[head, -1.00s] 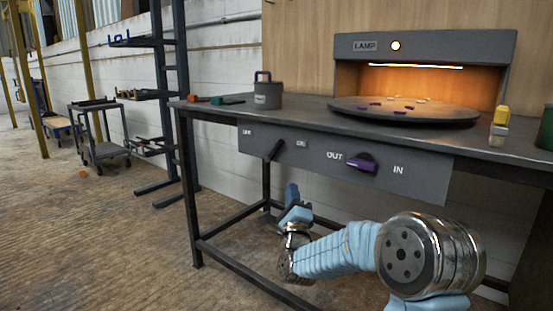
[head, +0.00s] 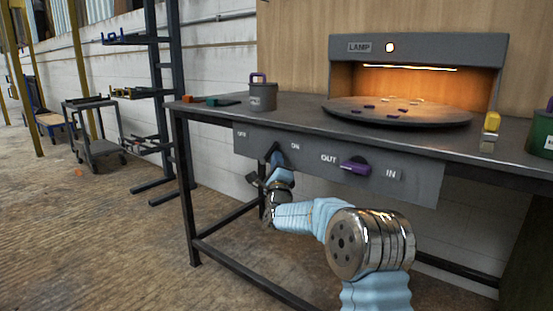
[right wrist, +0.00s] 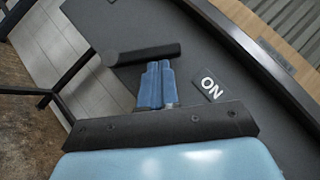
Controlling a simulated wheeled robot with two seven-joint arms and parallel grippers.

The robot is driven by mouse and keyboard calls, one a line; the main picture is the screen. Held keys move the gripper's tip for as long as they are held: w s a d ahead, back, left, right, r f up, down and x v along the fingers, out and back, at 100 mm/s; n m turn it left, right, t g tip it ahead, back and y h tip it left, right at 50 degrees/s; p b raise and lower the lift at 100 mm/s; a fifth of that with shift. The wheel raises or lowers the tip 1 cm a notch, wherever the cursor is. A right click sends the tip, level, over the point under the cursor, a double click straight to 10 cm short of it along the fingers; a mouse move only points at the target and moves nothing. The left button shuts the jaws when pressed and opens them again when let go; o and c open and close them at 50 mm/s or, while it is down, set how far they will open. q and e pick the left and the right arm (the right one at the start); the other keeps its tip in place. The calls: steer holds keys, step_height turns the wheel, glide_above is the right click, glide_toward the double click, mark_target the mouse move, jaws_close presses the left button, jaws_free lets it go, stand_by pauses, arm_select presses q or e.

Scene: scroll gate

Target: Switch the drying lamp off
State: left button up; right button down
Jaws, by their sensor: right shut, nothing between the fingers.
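The lamp housing (head: 420,47) stands on the bench at the back right. Its strip glows orange and its round indicator is lit. A dark switch lever (head: 268,154) is on the front panel (head: 415,187) between the OFF and ON labels. It shows in the right wrist view as a dark bar (right wrist: 148,53), left of the ON label (right wrist: 210,87). My right gripper (head: 277,160) is shut and empty, right at the lever. Its blue fingertips (right wrist: 159,66) are at the bar's lower side; I cannot tell whether they touch. My left gripper is not in view.
A purple knob (head: 355,167) between OUT and IN is right of the lever. A turntable (head: 400,119) with small pieces is under the lamp. A grey pot (head: 263,97), a yellow item (head: 491,122) and a green can (head: 541,133) stand on the bench (head: 300,105).

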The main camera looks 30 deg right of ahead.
steer(key=shift+w+r+n+y, duration=0.15)
steer(key=shift+r+n+y, duration=0.25)
steer(key=shift+n, duration=0.1)
stand_by(0.4)
steer(key=shift+w+a+r+n+g+y+p, duration=0.15)
steer(key=shift+r+n+g+y+p, duration=0.15)
steer(key=shift+n+p, duration=0.15)
steer(key=shift+w+a+r+n+g+y+p, duration=0.1)
steer(key=shift+r+n+g+y+p, duration=0.25)
steer(key=shift+n, duration=0.1)
steer(key=r+n+g+p, duration=0.1)
steer(key=p, duration=0.2)
steer(key=w+n+g+y+p, duration=0.1)
steer(key=n+p, duration=0.1)
steer(key=p, duration=0.1)
steer(key=w+a+r+n+g+y+p, duration=0.1)
steer(key=p, duration=0.2)
steer(key=shift+w+r+n+g, duration=0.25)
steer(key=shift+r+n+g, duration=0.05)
steer(key=shift+n+g, duration=0.1)
steer(key=shift+w+a+f+p, duration=0.1)
steer(key=shift+w+f+p, duration=0.05)
steer(key=shift+w+p, duration=0.4)
steer(key=shift+w+a, duration=0.4)
steer(key=shift+w, duration=0.4)
steer(key=shift+w+a, duration=0.1)
